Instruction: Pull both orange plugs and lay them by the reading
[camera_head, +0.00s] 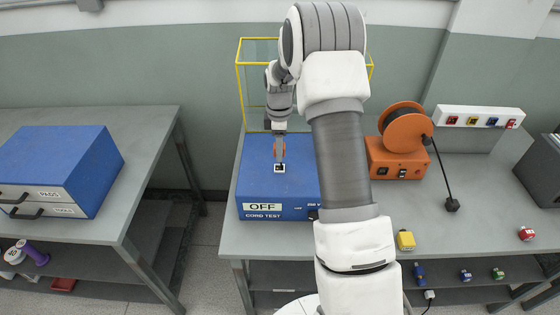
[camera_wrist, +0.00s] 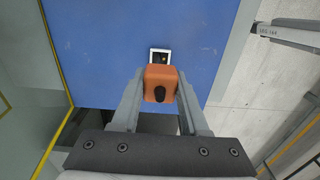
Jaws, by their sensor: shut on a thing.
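My gripper (camera_wrist: 158,104) is shut on an orange plug (camera_wrist: 161,77), which has a dark round end facing the wrist camera. The plug also shows in the head view (camera_head: 281,147), over the top of the blue cord test box (camera_head: 256,178). A white-framed socket (camera_wrist: 160,53) lies just beyond the plug, its dark face partly visible; it also shows in the head view (camera_head: 279,169). I cannot tell whether the plug touches the socket. The reading (camera_head: 262,207) on the box's front says OFF. I cannot make out a second orange plug; my arm hides part of the box.
An orange cable reel (camera_head: 404,128) stands right of my arm, its cord ending in a black plug (camera_head: 452,204). A yellow block (camera_head: 405,240) and a red one (camera_head: 526,233) lie near the bench's front. A yellow frame (camera_head: 241,85) rises behind the box. Bare bench (camera_head: 480,225) lies at right.

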